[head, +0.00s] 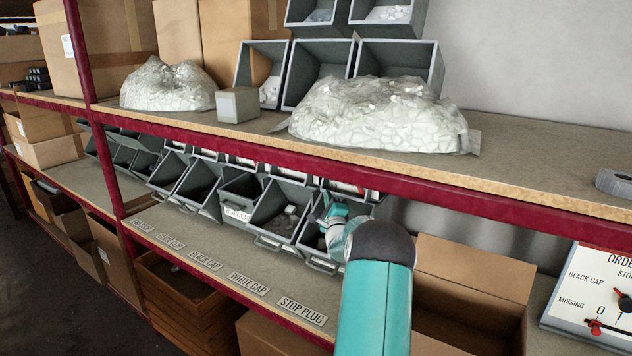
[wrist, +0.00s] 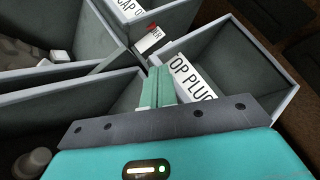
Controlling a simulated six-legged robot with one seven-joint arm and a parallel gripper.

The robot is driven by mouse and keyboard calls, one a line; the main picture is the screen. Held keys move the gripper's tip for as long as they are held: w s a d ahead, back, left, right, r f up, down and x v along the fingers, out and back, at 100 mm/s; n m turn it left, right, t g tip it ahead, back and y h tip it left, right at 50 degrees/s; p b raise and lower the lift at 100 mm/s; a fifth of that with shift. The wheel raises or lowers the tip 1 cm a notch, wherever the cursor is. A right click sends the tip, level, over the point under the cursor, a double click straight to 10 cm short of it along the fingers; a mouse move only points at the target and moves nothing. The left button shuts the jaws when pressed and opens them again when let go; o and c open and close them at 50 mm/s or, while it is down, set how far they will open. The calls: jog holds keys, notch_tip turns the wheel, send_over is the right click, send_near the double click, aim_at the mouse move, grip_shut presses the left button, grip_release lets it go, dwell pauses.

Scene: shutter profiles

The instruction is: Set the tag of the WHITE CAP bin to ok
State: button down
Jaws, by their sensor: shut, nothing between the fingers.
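A WHITE CAP label (head: 249,284) lies on the lower shelf's front strip, between the BLACK CAP and STOP PLUG labels. A grey bin (head: 283,211) with small pale pieces stands behind it; I cannot tell for sure that it is the WHITE CAP bin. My gripper (head: 331,212) is at the bins to its right. In the wrist view my gripper (wrist: 161,72) is shut and empty, at the near edge of a bin with a card (wrist: 192,78) reading "OP PLUG". A card (wrist: 128,8) reading "CAP O" and a small white tag with red (wrist: 152,38) show beyond the fingertips.
The red upper shelf edge (head: 300,155) runs above the bins. A board (head: 595,295) with dials and red pointers stands at right. An open cardboard box (head: 470,295) is beside my arm. Bags of white parts (head: 375,115) lie on the upper shelf.

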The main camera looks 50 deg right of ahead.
jog(key=shift+w+d+r, duration=0.45)
jog(key=shift+w+r, duration=0.1)
jog(key=shift+w, duration=0.6)
jog(key=shift+w+d+r, duration=0.4)
jog(key=shift+w+r, duration=0.15)
jog(key=shift+w, duration=0.6)
jog(key=shift+w+d+r, duration=0.45)
jog(key=shift+w+r, duration=0.1)
jog(key=shift+w, duration=0.6)
